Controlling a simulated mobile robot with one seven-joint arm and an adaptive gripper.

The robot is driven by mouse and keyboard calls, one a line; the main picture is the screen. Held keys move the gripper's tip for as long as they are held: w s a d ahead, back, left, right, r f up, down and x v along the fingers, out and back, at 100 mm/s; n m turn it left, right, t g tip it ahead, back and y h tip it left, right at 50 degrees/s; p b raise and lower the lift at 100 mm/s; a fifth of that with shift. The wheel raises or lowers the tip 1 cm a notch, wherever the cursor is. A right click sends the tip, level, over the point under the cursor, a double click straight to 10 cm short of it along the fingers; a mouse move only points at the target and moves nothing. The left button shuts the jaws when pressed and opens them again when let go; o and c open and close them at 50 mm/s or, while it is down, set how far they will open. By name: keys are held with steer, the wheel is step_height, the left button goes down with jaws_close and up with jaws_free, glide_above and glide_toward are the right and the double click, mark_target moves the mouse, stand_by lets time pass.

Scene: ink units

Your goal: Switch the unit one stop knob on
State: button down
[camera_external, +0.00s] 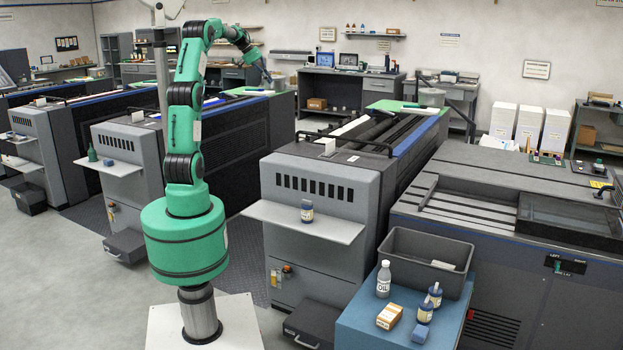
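My green arm rises from its base at the left centre, and its forearm reaches back and to the right. My gripper (267,79) is small and dark at the end of the arm, pointing down near the green-topped end of a press unit behind. Its fingers are too small to tell apart, and I see nothing clearly held. I cannot pick out a stop knob or a label for unit one. A small red part (470,314) shows low on the front of the right-hand unit (480,250), far from my gripper; I cannot tell what it is.
A grey press unit (318,200) with a shelf (303,222) holding a jar (307,211) stands right of my arm. More units stand to the left. A blue-topped stand (365,322) in front carries a grey bin (405,262), bottles and a box. Dark floor lies between the units.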

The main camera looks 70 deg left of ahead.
steer(key=s+a+f, duration=0.3)
steer(key=s+a, duration=0.3)
steer(key=a, duration=0.3)
step_height(320, 180, down, 70)
steer(key=shift+w+n+t, duration=0.2)
steer(key=shift+n+t, duration=0.1)
steer(key=shift+n, duration=0.1)
steer(key=w+d+f+b, duration=0.1)
steer(key=w+d+f, duration=0.2)
steer(key=w+f, duration=0.5)
steer(key=shift+w+d+b, duration=0.25)
steer(key=shift+w+b, duration=0.05)
steer(key=shift+w, duration=0.1)
steer(key=shift+w, duration=0.1)
